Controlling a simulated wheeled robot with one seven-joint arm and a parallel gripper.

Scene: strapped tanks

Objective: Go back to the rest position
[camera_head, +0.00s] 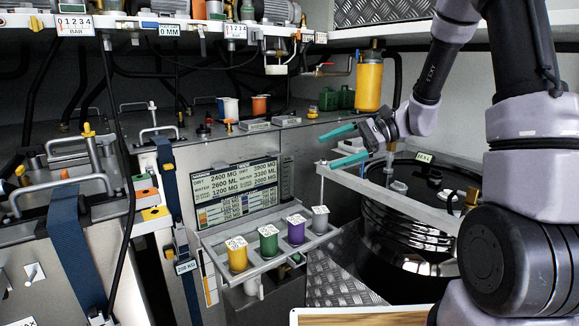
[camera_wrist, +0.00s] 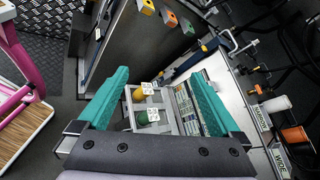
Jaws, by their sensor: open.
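My gripper (camera_head: 347,147) is open, with its two teal fingers spread apart and nothing seen between them. In the head view it is raised near the middle right, above the shelf with the coloured containers and left of the black drum. In the wrist view the gripper (camera_wrist: 165,95) points down toward that shelf, with the fingers on either side of it and apart from it. My arm comes from the right side of the head view.
A metal shelf (camera_head: 226,258) holds yellow (camera_head: 237,256), green (camera_head: 268,242), purple (camera_head: 296,230) and grey (camera_head: 319,221) containers below a display panel (camera_head: 235,184). A black drum (camera_head: 405,220) stands right. Strapped tanks (camera_head: 65,245) fill the left.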

